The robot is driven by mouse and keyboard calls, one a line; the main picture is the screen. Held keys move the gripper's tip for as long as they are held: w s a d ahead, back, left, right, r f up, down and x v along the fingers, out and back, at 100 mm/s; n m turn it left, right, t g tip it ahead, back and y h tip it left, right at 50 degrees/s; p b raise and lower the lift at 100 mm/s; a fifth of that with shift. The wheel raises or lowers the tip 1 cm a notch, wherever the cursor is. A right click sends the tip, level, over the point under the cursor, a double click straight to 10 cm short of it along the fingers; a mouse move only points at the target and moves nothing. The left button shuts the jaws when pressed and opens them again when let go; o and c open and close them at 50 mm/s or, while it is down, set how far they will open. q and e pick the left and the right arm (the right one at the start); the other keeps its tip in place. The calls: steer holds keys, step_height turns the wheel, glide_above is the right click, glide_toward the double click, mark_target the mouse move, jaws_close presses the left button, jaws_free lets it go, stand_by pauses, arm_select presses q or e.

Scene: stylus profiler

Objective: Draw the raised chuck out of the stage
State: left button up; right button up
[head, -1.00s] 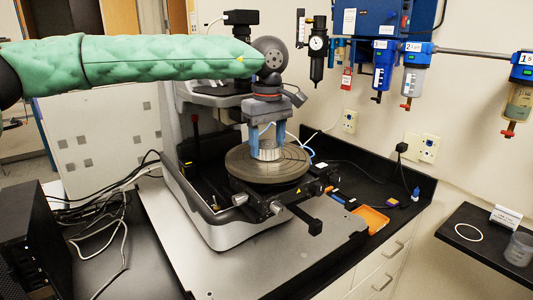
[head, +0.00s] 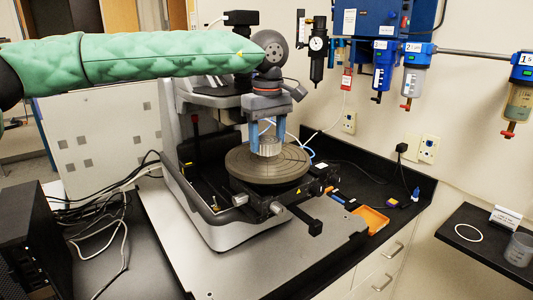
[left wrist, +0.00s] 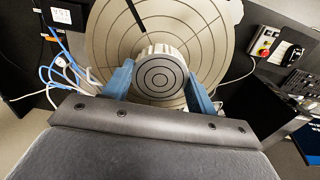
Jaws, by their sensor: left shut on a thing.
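The chuck (head: 268,146) is a small ribbed pale metal cylinder standing up over the middle of the round grey stage (head: 285,172). My left gripper (head: 267,150) points straight down with its blue fingers on both sides of the chuck, shut on it. In the left wrist view the chuck's ringed top (left wrist: 161,75) shows between the fingers (left wrist: 160,82), with the lined stage disc (left wrist: 108,40) behind it. I cannot tell whether the chuck's lower end is still inside the stage. My right gripper is not in view.
The profiler's column and head (head: 238,60) rise close behind my left gripper. An orange tray (head: 371,220) and small items lie right of the instrument. A black box (head: 35,235) and loose cables are at left. The front of the base plate (head: 250,262) is clear.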

mark_target(268, 140)
arm_select(q)
steer(key=shift+r+p, duration=0.3)
steer(key=shift+r, duration=0.95)
steer(key=shift+r+p, duration=0.7)
steer(key=shift+r, duration=1.8)
